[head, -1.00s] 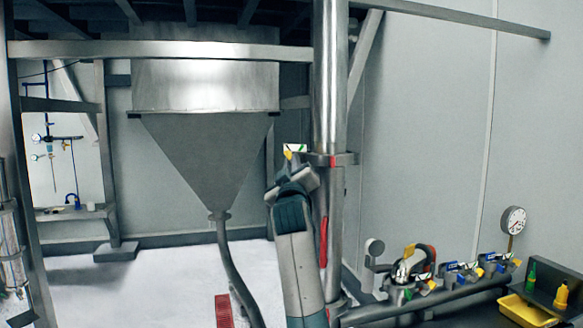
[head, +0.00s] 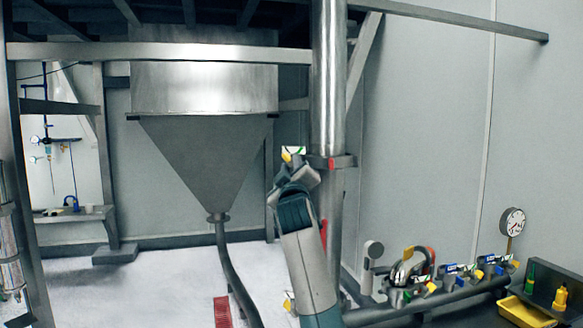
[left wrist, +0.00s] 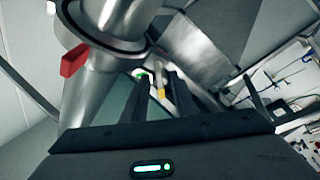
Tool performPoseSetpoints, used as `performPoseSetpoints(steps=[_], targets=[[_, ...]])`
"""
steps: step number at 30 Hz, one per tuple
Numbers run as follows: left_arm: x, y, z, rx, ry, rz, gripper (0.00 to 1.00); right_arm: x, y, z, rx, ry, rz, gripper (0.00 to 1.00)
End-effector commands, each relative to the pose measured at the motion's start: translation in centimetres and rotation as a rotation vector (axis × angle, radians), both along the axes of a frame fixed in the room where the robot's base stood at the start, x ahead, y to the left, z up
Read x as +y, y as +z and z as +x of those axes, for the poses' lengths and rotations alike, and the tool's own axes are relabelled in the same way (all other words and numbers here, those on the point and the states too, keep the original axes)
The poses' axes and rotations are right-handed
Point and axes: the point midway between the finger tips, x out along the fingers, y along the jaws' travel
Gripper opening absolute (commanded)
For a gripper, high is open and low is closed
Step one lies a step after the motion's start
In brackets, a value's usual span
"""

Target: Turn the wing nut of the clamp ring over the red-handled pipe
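The upright steel pipe (head: 328,85) carries a clamp ring (head: 345,161) with a small red mark. A long red handle (head: 323,236) on the pipe shows partly behind my left arm. A yellow piece, seemingly the wing nut (head: 286,158), sits beside a white-green tag (head: 293,150) left of the ring. My left gripper (head: 295,172) is right below it. In the left wrist view its two dark fingers (left wrist: 160,82) stand apart, with the yellow piece (left wrist: 160,92) showing near them. Contact cannot be told. The pipe (left wrist: 90,95) and a red piece (left wrist: 74,60) are left of the fingers.
A steel hopper (head: 200,150) with a hose hangs at the left. At the lower right stand a horizontal pipe with valves (head: 425,300), a gauge (head: 512,221) and a yellow tray (head: 525,312). A frame beam (head: 180,51) crosses above. The floor at left is mostly clear.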

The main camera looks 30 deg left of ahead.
Motion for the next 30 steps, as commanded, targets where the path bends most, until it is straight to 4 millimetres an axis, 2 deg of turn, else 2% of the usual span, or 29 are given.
performPoseSetpoints(steps=[8,14,20,30], targets=[[-0.2,-0.2,-0.2,0.0,0.0,0.0,0.26,0.0,-0.2,0.0,0.0,0.0,0.0,0.31],[-1.1,-0.8,-1.6,-0.002,-0.001,-0.001,0.26,0.0,-1.2,0.0,0.0,0.0,0.0,0.31],[-3.0,-1.9,-4.2,-0.003,-0.002,-0.001,0.26,0.0,-2.8,0.0,0.0,0.0,0.0,0.31],[-6.8,-3.9,-9.6,-0.003,-0.001,-0.002,0.26,0.1,-5.5,0.0,0.0,0.0,0.001,0.31]])
